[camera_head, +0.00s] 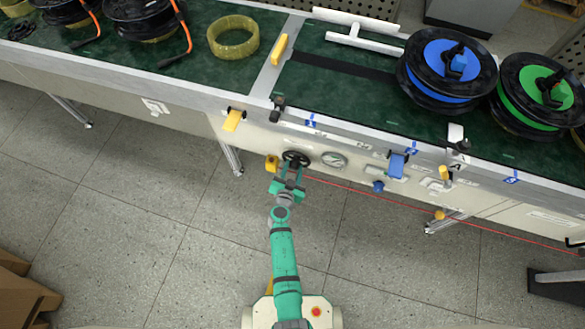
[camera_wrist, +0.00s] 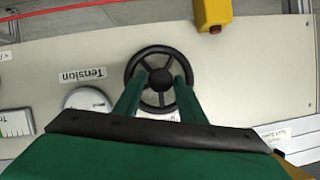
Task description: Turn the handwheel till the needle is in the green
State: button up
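The black handwheel (camera_head: 296,157) is on the pale front panel of the bench. In the wrist view the handwheel (camera_wrist: 160,79) shows its round rim, spokes and hub. My green gripper (camera_head: 290,175) reaches up to it from below. In the wrist view my gripper's two fingers (camera_wrist: 160,85) stand apart over the wheel, with the hub visible in the gap between them. I cannot tell whether the tips touch the wheel. The round gauge (camera_head: 333,160) is just right of the wheel. In the wrist view the gauge (camera_wrist: 88,99) is partly cut off by my gripper; its needle is not readable.
A yellow box (camera_head: 271,163) is close left of the wheel, and a blue part (camera_head: 397,165) hangs right of the gauge. The floor in front is mostly clear.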

jog(key=c, duration=0.6)
jog(key=shift+c, duration=0.2)
jog(key=n+h, duration=0.2)
jog(key=n+g, duration=0.1)
jog(key=n, duration=0.1)
jog(key=shift+a+h, duration=0.3)
jog(key=shift+h, duration=0.1)
jog(key=n+h, duration=0.1)
jog(key=n, duration=0.1)
jog(key=n+h, duration=0.1)
jog(key=shift+a+f+n+h, duration=0.15)
jog(key=shift+n+h, duration=0.15)
jog(key=shift+n, duration=0.1)
jog(key=n+h, duration=0.1)
jog(key=n, duration=0.2)
jog(key=shift+w+f+h, duration=0.1)
jog(key=shift+h, duration=0.2)
